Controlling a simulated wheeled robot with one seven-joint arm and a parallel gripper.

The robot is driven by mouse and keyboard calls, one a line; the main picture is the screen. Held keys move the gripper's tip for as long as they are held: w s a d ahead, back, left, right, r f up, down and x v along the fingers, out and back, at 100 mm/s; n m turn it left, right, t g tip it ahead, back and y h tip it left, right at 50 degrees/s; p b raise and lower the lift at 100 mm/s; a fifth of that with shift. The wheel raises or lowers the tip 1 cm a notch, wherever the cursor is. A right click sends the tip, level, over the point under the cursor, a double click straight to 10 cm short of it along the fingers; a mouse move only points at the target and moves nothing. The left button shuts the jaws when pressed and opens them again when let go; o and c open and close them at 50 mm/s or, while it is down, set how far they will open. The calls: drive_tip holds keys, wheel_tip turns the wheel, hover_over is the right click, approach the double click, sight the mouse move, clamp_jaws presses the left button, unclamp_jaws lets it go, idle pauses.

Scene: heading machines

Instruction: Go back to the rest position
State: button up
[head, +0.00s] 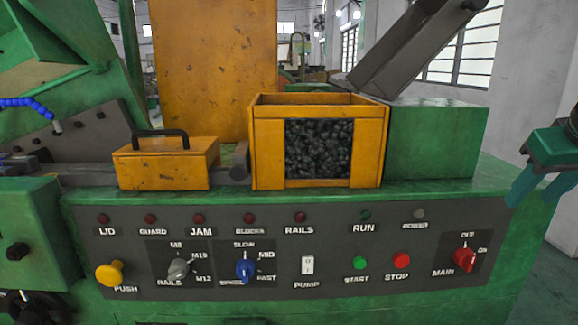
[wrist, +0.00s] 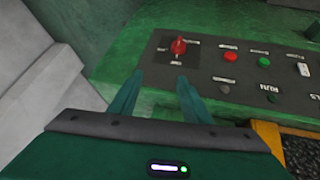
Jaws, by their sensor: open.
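My gripper (head: 541,188) is at the right edge of the head view, beside the right end of the machine's control panel (head: 150,220). In the wrist view my gripper (wrist: 158,88) shows two teal fingers, spread apart with nothing between them. The red main switch (head: 465,258) lies to the left of and below the gripper in the head view. In the wrist view the red main switch (wrist: 178,47) appears beyond the fingertips, apart from them.
The panel carries a yellow push button (head: 110,273), a grey rails knob (head: 179,268), a blue speed knob (head: 245,268), a pump switch (head: 308,265), and green start (head: 360,263) and red stop (head: 401,260) buttons. A yellow bin (head: 268,150) of dark pieces and a handled yellow lid (head: 165,165) stand above.

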drive_tip(key=s+a+f+m+g+y, duration=0.1)
drive_tip(key=s+f+m+g, duration=0.1)
drive_tip(key=s+f, duration=0.5)
drive_tip(key=s+a+f+m+g+y, duration=0.1)
drive_tip(key=s+f+m+g, duration=0.2)
drive_tip(key=s+f, duration=0.5)
wheel_tip(320, 180, down, 8)
drive_tip(key=shift+s+r+g+y, duration=0.15)
drive_tip(key=shift+g+y, duration=0.25)
drive_tip(key=shift+g, duration=0.4)
drive_tip(key=shift+w+f, duration=0.25)
drive_tip(key=shift+w, duration=0.35)
idle(0.4)
drive_tip(key=c, duration=0.3)
drive_tip(key=shift+a, duration=0.1)
